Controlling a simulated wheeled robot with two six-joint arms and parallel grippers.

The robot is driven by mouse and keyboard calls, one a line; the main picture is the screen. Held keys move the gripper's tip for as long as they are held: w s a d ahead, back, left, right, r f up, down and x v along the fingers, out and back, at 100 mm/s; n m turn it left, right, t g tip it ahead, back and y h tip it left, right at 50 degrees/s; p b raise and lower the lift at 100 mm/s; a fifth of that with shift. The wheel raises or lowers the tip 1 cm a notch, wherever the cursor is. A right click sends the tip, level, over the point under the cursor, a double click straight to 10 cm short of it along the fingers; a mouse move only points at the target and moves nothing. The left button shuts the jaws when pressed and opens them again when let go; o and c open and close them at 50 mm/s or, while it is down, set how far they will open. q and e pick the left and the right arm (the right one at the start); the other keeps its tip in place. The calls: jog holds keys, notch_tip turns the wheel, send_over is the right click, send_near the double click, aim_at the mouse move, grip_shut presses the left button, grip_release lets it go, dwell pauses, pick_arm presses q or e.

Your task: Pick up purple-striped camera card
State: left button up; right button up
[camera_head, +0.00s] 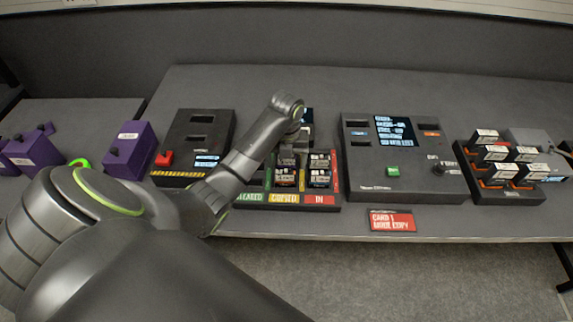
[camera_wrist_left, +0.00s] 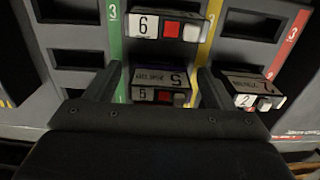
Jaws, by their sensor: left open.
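My left gripper (camera_head: 301,138) is above the sorting tray (camera_head: 285,207), which has green, yellow and red columns. In the left wrist view the gripper (camera_wrist_left: 160,82) is open, with a finger on each side of a dark card (camera_wrist_left: 160,76) marked 5, in the middle column. I cannot tell whether the fingers touch it. Another card marked 6 (camera_wrist_left: 166,27) lies beyond it, and a card marked 2 (camera_wrist_left: 250,90) lies to the right, in the red column. My right gripper is not in view.
A console with a screen (camera_head: 393,130) stands right of the tray, and a rack of cards (camera_head: 500,195) at the far right. A red label (camera_head: 392,221) is at the front edge.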

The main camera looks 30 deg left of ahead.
pick_arm(q)
jog(key=shift+f, duration=0.2)
jog(key=c, duration=1.1)
